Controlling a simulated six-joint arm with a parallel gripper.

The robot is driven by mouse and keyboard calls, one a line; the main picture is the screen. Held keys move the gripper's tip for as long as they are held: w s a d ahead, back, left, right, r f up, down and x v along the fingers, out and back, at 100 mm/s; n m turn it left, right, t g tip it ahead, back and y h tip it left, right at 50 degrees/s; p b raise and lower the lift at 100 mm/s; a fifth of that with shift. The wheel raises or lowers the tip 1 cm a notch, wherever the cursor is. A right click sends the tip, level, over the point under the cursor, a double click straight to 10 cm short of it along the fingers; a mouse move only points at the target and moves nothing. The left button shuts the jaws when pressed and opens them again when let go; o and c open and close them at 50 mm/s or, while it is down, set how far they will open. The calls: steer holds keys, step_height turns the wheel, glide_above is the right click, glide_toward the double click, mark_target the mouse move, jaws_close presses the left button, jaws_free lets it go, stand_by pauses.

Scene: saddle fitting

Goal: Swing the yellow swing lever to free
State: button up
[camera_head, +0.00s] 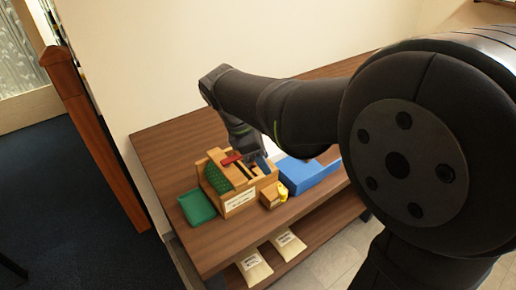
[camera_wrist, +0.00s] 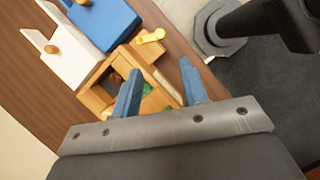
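The yellow swing lever (camera_wrist: 150,37) is a short bar with a rounded end, on a small wooden block (camera_wrist: 148,62) beside the wooden box fixture (camera_wrist: 92,97) in the wrist view. In the head view the lever (camera_head: 283,191) shows small at the front right of the fixture (camera_head: 240,203). In the picture the lever lies beyond the fingertips, with no contact seen. In the head view my gripper is mostly hidden behind the fixture.
A blue block with a wooden knob (camera_wrist: 101,18) and a white block with a knob (camera_wrist: 68,62) lie beside the fixture. A green tray (camera_head: 197,207) sits left of it on the wooden table (camera_head: 165,150). Two labelled bags (camera_head: 254,268) lie on the lower shelf.

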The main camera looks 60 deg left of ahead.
mark_target(283, 192)
steer(key=shift+v, duration=1.55)
steer(key=x, duration=1.7)
steer(key=shift+w+f, duration=0.15)
steer(key=shift+f, duration=0.05)
